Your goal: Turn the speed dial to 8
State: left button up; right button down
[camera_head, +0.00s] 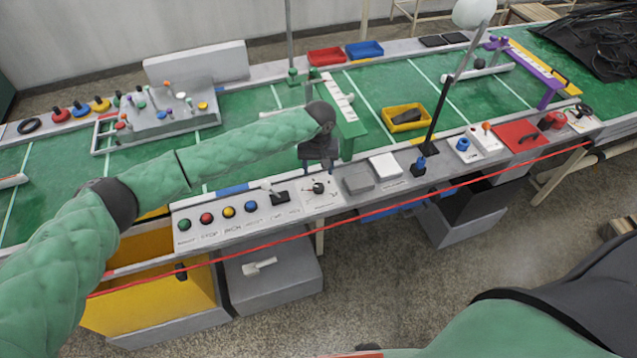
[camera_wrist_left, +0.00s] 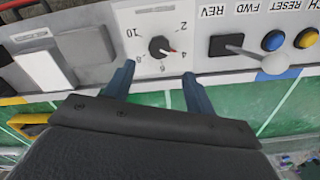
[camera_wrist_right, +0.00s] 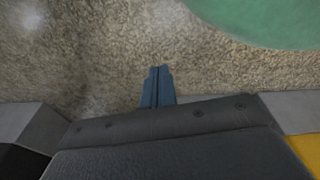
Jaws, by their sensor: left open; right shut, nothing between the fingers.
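The speed dial is a black knob (camera_wrist_left: 162,47) with a red pointer, set in a pale panel with numbers from 2 to 10. In the left wrist view the numbers are upside down and the pointer aims close to the 4. In the head view the dial (camera_head: 318,188) sits on the front control strip. My left gripper (camera_head: 318,170) is open just behind and above it. In the left wrist view its two fingers (camera_wrist_left: 157,69) point toward the dial, one to each side, apart from it. My right gripper (camera_wrist_right: 158,70) is shut and empty over the floor.
A black lever (camera_wrist_left: 228,45) with a white knob stands beside the dial. Grey and white blocks (camera_head: 384,165) lie on its other side. Colored buttons (camera_head: 228,212) line the strip's left end. A red rope (camera_head: 400,207) runs along the front edge.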

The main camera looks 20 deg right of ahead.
aim_at(318, 187)
pick_arm(q)
jog(key=shift+s+f+n, duration=0.1)
jog(key=shift+n, duration=0.4)
jog(key=shift+f+p, duration=1.55)
jog(key=shift+f, duration=2.35)
pick_arm(e)
jog(key=s+d+f, duration=0.1)
jog(key=s, duration=0.5)
jog(key=shift+s+d+f, duration=0.2)
jog(key=shift+f, duration=0.2)
pick_arm(q)
jog(key=c, duration=1)
pick_arm(e)
jog(key=shift+s, duration=0.1)
